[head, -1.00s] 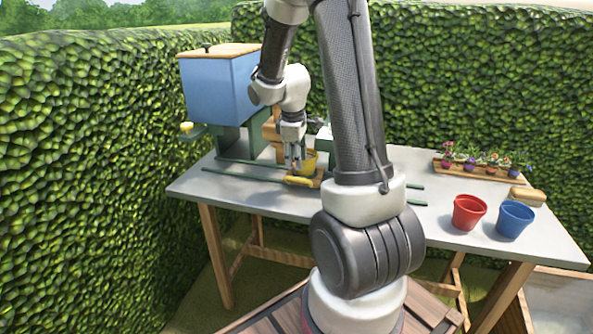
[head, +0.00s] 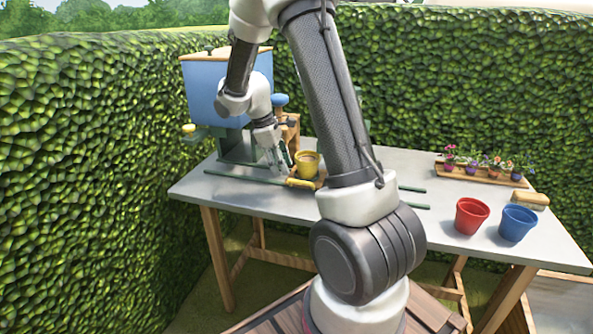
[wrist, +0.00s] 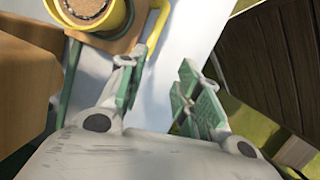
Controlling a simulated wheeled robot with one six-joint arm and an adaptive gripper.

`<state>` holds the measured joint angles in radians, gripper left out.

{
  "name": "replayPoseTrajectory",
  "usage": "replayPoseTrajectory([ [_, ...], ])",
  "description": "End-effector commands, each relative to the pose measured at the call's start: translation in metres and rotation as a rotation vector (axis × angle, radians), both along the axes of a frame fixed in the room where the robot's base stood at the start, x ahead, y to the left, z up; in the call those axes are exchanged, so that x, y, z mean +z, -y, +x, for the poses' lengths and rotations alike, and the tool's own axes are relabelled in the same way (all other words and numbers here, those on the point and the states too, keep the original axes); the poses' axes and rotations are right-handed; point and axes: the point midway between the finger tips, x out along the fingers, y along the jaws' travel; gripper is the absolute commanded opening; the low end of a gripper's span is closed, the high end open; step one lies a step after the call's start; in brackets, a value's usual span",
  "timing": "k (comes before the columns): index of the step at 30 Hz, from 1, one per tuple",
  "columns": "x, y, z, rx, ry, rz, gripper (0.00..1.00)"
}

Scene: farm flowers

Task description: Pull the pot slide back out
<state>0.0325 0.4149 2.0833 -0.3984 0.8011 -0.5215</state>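The pot slide (head: 321,182) is a small wooden carriage with a yellow handle (head: 300,183) at its front, on green rails across the table. A yellow pot (head: 307,166) stands upright on it, filled with brown soil that shows in the wrist view (wrist: 88,8). My gripper (head: 279,166) is just left of the pot and handle in the head view. In the wrist view my gripper (wrist: 158,88) has its green-padded fingers apart with nothing between them. The yellow handle (wrist: 158,28) lies just beyond the left finger; whether they touch is unclear.
A blue hopper (head: 215,90) on a green frame stands at the table's back left, with a wooden block beside it. A red pot (head: 471,216), a blue pot (head: 517,222), a brush (head: 529,200) and a tray of flowers (head: 483,175) are at right.

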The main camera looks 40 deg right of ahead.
Motion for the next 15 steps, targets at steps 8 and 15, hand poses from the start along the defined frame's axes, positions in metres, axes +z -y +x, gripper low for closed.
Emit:
replayPoseTrajectory([
  [8, 0.003, 0.024, -0.004, -0.153, -0.030, -0.133, 0.34],
  [15, -0.034, 0.039, -0.013, -0.152, -0.029, -0.130, 0.34],
])
